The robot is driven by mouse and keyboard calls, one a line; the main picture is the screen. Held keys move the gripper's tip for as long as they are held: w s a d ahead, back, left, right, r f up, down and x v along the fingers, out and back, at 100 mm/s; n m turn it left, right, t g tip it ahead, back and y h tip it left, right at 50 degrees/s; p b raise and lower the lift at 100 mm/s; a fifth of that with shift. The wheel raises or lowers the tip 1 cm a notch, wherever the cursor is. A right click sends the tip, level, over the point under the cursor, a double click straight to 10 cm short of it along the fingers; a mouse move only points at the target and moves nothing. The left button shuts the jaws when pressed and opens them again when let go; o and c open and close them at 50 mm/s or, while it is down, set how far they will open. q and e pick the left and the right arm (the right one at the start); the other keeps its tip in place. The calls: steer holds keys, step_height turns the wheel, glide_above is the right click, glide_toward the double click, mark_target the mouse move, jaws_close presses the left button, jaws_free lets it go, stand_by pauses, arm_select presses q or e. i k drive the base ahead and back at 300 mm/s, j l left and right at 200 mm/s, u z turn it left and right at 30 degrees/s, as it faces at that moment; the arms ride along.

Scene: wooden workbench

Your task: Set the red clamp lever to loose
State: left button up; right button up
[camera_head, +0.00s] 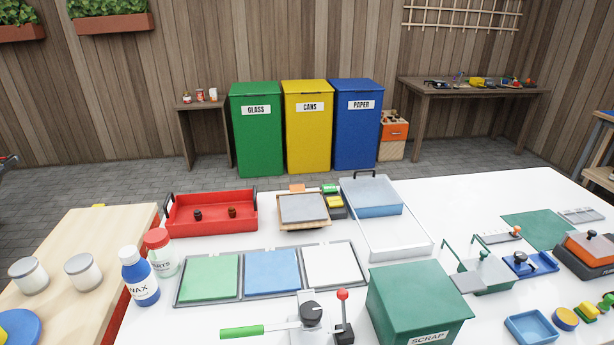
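The red clamp lever (342,295) has a red ball knob on a short thin stem. It stands nearly upright on a black base (345,333) at the bottom centre of the head view, in front of the sorting tray. Just left of it is a grey metal fixture with a black knob (311,313) and a long green handle (242,332) pointing left. The lower part of this fixture is cut off by the picture's bottom edge. I see no loose or tight marking on the lever.
A green SCRAP bin (419,305) stands close to the lever's right. A tray with green, blue and white panels (272,272) lies behind it. A blue WAX bottle (139,277) and a red-capped jar (161,252) stand at left. Small fixtures crowd the right side.

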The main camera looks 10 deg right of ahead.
mark_target(343, 294)
steer(key=k+j, duration=0.25)
steer(key=k, duration=0.15)
steer(key=k+j, duration=0.2)
steer(key=k, duration=0.2)
steer(key=z, duration=1.65)
